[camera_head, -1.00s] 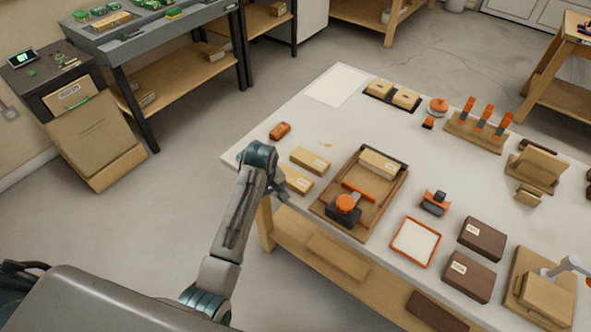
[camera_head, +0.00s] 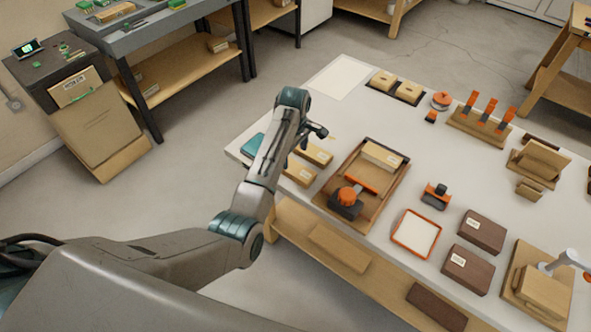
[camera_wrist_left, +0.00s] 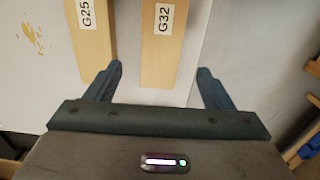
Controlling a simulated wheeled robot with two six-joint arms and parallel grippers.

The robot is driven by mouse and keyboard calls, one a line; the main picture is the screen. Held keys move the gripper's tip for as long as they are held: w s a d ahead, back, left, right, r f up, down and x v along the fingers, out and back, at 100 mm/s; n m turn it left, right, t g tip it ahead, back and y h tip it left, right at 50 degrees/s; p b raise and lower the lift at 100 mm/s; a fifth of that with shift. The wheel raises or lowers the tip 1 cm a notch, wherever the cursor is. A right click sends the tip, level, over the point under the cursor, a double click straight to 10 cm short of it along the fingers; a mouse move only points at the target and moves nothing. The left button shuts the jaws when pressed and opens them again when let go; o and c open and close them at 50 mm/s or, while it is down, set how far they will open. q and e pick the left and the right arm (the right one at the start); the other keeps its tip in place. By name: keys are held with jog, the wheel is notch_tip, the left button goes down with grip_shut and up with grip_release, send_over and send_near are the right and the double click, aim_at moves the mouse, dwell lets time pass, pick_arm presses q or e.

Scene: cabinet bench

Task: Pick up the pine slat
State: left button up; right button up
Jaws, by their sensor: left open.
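Two pale wooden slats with white labels lie side by side on the white table. The nearer slat (camera_head: 299,173) shows G32 (camera_wrist_left: 163,45) in the left wrist view; the farther slat (camera_head: 318,155) shows G25 (camera_wrist_left: 90,35). My left gripper (camera_head: 318,131) is above the table by these slats, partly blending with my arm in the head view. In the left wrist view its open fingers (camera_wrist_left: 160,82) stand to either side of the near end of the G32 slat, with nothing held. Whether they are down at its height I cannot tell. My right gripper is out of view.
A wooden tray (camera_head: 342,223) right of the slats holds a pale labelled block (camera_head: 383,155) and an orange-knobbed tool (camera_head: 346,198). An orange-rimmed square tray (camera_head: 416,233) and dark boxes (camera_head: 482,231) lie further right. The table's front edge is close to the slats.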

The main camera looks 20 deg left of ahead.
aim_at(296, 169)
pick_arm(q)
jog(key=shift+f, duration=0.85)
jog(key=f+p, duration=0.1)
jog(key=f, duration=0.1)
jog(key=f+p, duration=0.1)
jog(key=f, duration=0.1)
jog(key=shift+s+d+f, duration=0.1)
jog(key=shift+s+d, duration=0.05)
jog(key=shift+d, duration=0.05)
jog(key=shift+f, duration=0.6)
jog(key=c, duration=1.1)
jog(key=shift+r, duration=0.1)
